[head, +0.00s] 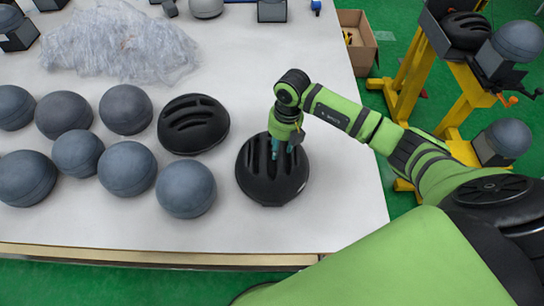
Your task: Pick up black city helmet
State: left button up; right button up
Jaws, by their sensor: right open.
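A black helmet (270,183) sits on the white table (330,225), right of centre. My right gripper (282,153) is above its crown, pointing down, with its teal fingertips apart at the helmet's top. I cannot tell if the fingertips touch the shell. A second black helmet (193,124) with long vents lies on the table to the left of the first. My left gripper does not show.
Several grey balls (128,168) stand on the table at left. Crumpled clear plastic (120,45) lies behind them. A yellow stand (425,90) and a cardboard box (357,45) are beyond the table's right edge. The table's front right is clear.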

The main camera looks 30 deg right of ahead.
jog(key=shift+w+a+f, duration=0.1)
jog(key=shift+a+f, duration=0.1)
jog(key=shift+f, duration=1.15)
grip_shut()
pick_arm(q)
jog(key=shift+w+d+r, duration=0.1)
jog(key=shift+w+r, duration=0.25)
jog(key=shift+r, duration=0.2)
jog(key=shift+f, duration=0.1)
pick_arm(e)
jog(key=shift+r, duration=0.15)
